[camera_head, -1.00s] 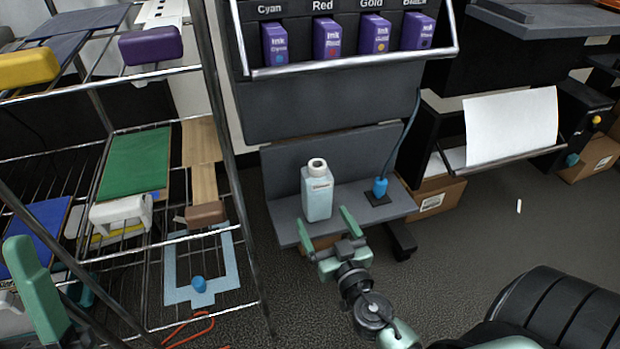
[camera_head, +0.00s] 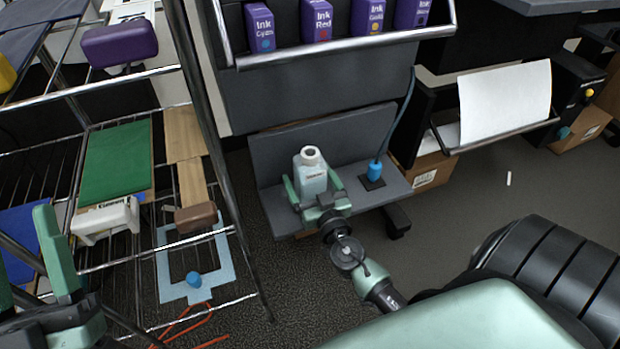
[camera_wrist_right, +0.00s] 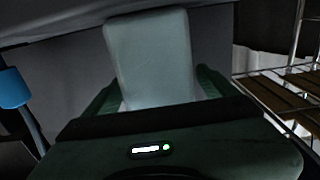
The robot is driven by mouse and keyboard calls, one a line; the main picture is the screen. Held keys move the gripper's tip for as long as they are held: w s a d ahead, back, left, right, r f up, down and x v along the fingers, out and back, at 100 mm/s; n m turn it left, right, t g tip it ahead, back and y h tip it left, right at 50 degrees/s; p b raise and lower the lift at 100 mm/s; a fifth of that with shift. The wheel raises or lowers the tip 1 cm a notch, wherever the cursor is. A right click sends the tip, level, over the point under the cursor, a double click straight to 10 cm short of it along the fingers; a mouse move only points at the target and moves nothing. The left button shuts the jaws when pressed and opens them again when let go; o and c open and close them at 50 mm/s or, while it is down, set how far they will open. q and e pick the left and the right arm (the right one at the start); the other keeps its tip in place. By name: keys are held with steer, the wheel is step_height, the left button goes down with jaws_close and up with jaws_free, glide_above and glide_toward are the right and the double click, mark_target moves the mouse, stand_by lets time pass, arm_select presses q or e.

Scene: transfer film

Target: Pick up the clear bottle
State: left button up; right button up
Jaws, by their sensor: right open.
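The clear bottle (camera_head: 312,175), pale and translucent with a white cap and a small label, stands upright on the low grey shelf (camera_head: 364,196). My right gripper (camera_head: 313,186) is open, with one green finger on each side of the bottle. In the right wrist view the bottle (camera_wrist_right: 153,62) fills the middle, between the two fingers (camera_wrist_right: 155,92). I cannot tell whether the fingers touch it. My left gripper (camera_head: 58,250) is at the lower left by the wire rack, partly cut off, its fingers apart and empty.
A purple ink rack (camera_head: 345,45) hangs above. The wire rack (camera_head: 210,130) stands left.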

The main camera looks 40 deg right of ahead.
steer(key=shift+x, duration=1.1)
jaws_close()
arm_select(q)
steer(key=shift+w+f+g, duration=0.7)
steer(key=shift+f, duration=0.15)
steer(key=shift+w, duration=0.1)
arm_select(e)
steer(key=shift+r, duration=0.1)
